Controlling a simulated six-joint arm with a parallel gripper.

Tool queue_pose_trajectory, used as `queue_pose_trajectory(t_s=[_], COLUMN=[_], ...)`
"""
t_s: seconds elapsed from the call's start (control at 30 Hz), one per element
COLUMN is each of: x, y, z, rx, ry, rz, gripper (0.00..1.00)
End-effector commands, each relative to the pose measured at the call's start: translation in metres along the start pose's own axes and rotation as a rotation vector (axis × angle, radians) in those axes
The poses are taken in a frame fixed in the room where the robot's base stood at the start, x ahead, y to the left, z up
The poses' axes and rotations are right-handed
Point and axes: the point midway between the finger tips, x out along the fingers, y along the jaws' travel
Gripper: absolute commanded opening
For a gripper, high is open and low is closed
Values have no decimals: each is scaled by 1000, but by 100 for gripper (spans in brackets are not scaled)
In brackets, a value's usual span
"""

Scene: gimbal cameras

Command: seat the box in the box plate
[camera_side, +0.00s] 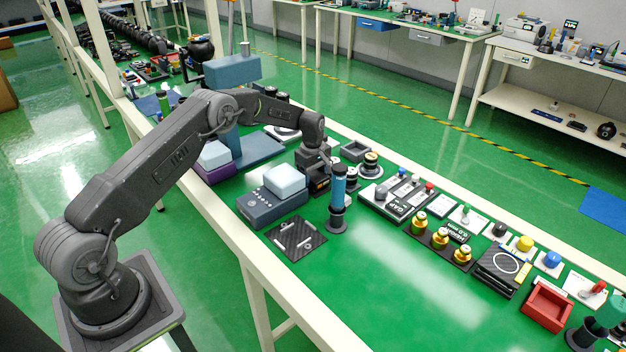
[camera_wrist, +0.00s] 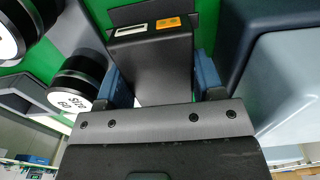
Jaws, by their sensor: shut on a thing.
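My gripper (camera_side: 317,163) points down at the middle of the table in the side view. In the wrist view its blue-padded fingers (camera_wrist: 160,85) stand on both sides of a black box (camera_wrist: 152,58) and are shut on it. The box has a pale label and an orange patch on its face. In the side view the black box (camera_side: 317,186) shows below my gripper, partly hidden; its height above the table is hard to tell. A dark square plate (camera_side: 283,251) with white raised strips, apparently the box plate, lies empty nearer the front edge, left of the blue cylinder.
A blue-grey device (camera_side: 268,209) with a pale block on top stands just left of the box. A blue cylinder on a dark stand (camera_side: 337,210) stands to the right of the plate. Round weights (camera_wrist: 80,82) are close left in the wrist view. Green table lies open at the front right.

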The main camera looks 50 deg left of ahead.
Motion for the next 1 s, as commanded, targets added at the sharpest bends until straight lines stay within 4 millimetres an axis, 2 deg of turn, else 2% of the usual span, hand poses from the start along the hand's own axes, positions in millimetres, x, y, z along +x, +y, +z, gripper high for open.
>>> queue_pose_trajectory(t_s=[0.03, 0.2, 0.47, 0.73, 1.0], x=[-12, -47, -87, -143, -143], y=[1, 1, 1, 1, -24], z=[0, 0, 0, 0, 31], rx=[0, -1, -1, -1, 332], ry=[2, 2, 3, 4, 0], rz=[5, 4, 2, 5, -2], gripper=[30, 30, 30, 30, 30])
